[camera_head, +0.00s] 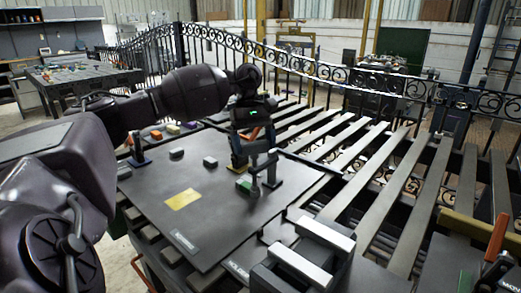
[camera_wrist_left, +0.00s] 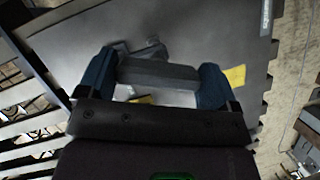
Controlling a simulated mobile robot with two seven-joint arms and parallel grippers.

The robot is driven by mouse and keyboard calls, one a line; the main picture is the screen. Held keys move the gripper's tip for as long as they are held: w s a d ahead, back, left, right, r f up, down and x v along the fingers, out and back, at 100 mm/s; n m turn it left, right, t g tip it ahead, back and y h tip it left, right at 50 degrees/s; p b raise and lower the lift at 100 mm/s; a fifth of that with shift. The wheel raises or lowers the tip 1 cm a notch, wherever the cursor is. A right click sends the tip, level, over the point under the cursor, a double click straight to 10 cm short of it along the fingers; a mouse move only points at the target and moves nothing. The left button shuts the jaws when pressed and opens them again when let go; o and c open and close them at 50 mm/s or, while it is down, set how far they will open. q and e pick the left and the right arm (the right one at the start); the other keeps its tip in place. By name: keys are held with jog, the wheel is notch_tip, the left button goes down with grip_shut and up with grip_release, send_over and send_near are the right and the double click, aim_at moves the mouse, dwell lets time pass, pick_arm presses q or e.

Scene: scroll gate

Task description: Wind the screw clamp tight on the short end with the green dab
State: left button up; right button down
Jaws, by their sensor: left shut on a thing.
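My left gripper (camera_head: 254,146) points down over the dark board (camera_head: 155,215) in the head view. In the left wrist view its two blue fingers (camera_wrist_left: 155,80) stand apart with a grey bar (camera_wrist_left: 160,74) of the screw clamp between them, and it is shut on that bar. The clamp (camera_head: 256,174) stands upright under the gripper, partly hidden by the fingers. A short piece with a green dab (camera_head: 244,185) lies at the clamp's foot. How tightly the clamp bears on it cannot be told. My right gripper is not in view.
A yellow patch (camera_head: 183,199) and small grey blocks (camera_head: 210,161) are on the board. Dark slats (camera_head: 400,190) lie to the right, with a scrolled iron gate (camera_head: 330,75) behind. A vice-like block with pale bars (camera_head: 326,235) and an orange handle (camera_head: 497,236) are in front.

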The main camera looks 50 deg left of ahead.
pick_arm(q)
jog(key=m+b, duration=0.1)
jog(key=m+g+b, duration=0.1)
jog(key=m, duration=0.1)
jog(key=shift+w+f+m+y, duration=0.15)
jog(key=shift+m+y, duration=0.15)
jog(key=m+g+y+b, duration=0.1)
jog(key=m+b, duration=0.1)
jog(key=shift+m, duration=0.4)
jog(key=shift+m+y+b, duration=0.3)
jog(key=shift+m+b, duration=0.35)
jog(key=shift+m, duration=0.45)
jog(key=shift+r+m+g+y+b, duration=0.3)
jog(key=shift+m+b, duration=0.15)
jog(key=shift+m, duration=0.25)
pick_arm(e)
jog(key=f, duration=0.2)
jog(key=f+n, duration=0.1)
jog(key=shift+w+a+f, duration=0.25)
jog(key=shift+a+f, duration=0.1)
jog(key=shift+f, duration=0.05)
pick_arm(q)
jog(key=shift+r+m, duration=0.15)
jog(key=shift+m, duration=0.15)
jog(key=o, duration=0.7)
jog(key=shift+o, duration=0.2)
